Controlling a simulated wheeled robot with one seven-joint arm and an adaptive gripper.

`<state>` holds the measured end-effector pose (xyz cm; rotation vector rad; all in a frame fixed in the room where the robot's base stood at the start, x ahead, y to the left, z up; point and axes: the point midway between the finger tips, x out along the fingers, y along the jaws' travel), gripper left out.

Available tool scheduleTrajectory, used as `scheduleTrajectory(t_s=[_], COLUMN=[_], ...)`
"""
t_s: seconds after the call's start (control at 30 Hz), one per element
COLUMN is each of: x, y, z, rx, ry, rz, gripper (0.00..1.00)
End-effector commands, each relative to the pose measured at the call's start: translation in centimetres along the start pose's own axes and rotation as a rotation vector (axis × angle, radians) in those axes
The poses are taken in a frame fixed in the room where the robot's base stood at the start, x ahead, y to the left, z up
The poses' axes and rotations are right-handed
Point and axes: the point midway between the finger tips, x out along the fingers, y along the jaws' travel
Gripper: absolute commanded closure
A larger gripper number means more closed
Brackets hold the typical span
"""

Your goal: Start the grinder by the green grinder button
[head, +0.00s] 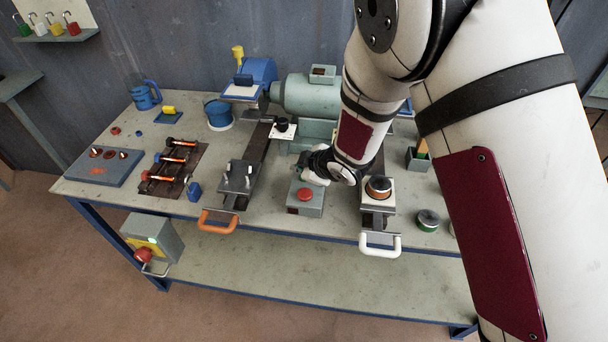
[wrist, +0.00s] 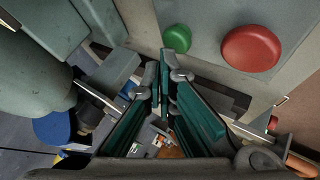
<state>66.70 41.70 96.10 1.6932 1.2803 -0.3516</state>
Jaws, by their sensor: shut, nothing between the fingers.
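The grinder button box (head: 303,210) is a grey box near the front middle of the bench. Its large red button (head: 305,194) shows in the head view and also in the wrist view (wrist: 250,48). The smaller green grinder button (wrist: 176,38) is beside the red one in the wrist view; in the head view my gripper hides it. My gripper (wrist: 165,75) is shut and empty, its tips appearing close to the green button; whether they touch cannot be told. The grinder (head: 307,95), a grey-green motor with a blue guard, stands behind.
An orange-handled slide (head: 219,222) lies left of the box and a white-handled one (head: 379,244) right of it. A small can (head: 428,219) stands further right.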

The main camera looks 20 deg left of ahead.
Motion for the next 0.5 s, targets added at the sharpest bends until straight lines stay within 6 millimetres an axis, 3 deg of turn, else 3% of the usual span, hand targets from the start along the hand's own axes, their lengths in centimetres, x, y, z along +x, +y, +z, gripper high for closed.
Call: scheduleTrajectory(t_s=[0.5], x=[0.34], y=[-0.25], z=[0.25], rx=[0.000], ry=[-0.001], rz=[-0.001], gripper=[1.00])
